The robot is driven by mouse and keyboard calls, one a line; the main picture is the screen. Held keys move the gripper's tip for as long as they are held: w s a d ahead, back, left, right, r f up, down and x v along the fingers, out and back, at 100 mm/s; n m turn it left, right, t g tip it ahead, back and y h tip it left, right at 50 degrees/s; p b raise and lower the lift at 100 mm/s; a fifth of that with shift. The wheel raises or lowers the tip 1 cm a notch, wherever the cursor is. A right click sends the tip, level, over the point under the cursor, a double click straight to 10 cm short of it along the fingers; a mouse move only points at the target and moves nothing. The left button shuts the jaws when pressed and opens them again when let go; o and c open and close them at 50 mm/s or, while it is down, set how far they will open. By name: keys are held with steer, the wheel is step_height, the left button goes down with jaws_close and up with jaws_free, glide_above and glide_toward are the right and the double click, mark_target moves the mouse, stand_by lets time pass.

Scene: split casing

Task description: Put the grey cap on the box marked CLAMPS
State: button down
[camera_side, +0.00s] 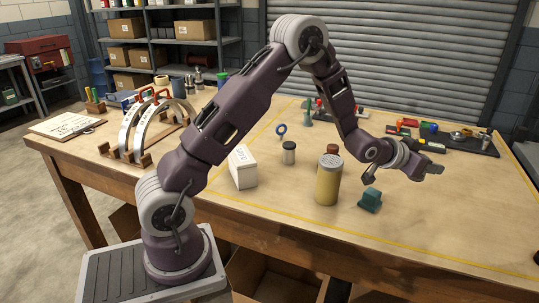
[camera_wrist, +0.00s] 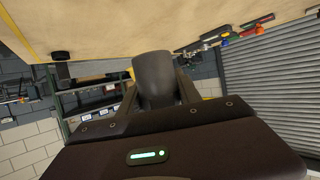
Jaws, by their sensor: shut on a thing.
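My gripper (camera_side: 432,169) is raised above the right part of the table and points to the right. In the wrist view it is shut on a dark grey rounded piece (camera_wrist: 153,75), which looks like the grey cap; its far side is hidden. In the side view the held piece is too small and dark to tell from the fingers. A white box (camera_side: 243,168) stands on the table left of centre, well away from my gripper. It has small marking that I cannot read, so I cannot tell whether it says CLAMPS.
A yellow canister with a grey top (camera_side: 328,182), a teal block (camera_side: 370,200) and a small dark-lidded jar (camera_side: 289,153) stand between the box and my gripper. A dark tray of coloured parts (camera_side: 475,145) lies at the back right.

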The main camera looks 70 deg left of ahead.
steer(key=s+a+r+n+g+y, duration=0.15)
steer(key=a+n+y, duration=0.25)
steer(key=a, duration=0.5)
steer(key=s+a+r+n+g+y, duration=0.1)
steer(key=s+a+r+n+y, duration=0.25)
steer(key=a, duration=0.55)
step_height(320, 180, up, 3)
steer(key=n+g+y, duration=0.6)
steer(key=n+g, duration=0.8)
steer(key=g, duration=0.1)
glide_above(241, 146)
steer(key=shift+h, duration=0.25)
step_height(241, 146, down, 9)
steer(key=shift+s+f, duration=0.1)
steer(key=shift+f, duration=0.5)
steer(key=shift+f, duration=0.1)
